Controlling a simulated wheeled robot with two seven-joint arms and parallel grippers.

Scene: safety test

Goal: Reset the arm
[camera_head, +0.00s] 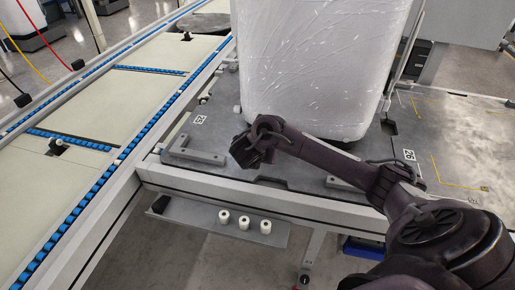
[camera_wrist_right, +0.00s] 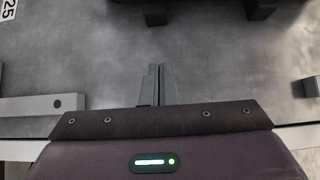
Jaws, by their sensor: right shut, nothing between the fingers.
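My right arm reaches in from the right in the head view, over the front part of a grey work plate (camera_head: 290,176). Its gripper (camera_head: 243,152) is dark and hangs above the plate, in front of a large white wrapped block. In the right wrist view the two grey fingers (camera_wrist_right: 158,84) lie together, shut and empty, over bare grey plate. My left gripper is in neither view.
The white wrapped block (camera_head: 318,70) stands close behind my right gripper. A grey bracket (camera_head: 194,152) sits left of it. A blue-roller conveyor (camera_head: 75,205) runs along the left. Several white rollers (camera_head: 244,223) sit on a shelf below.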

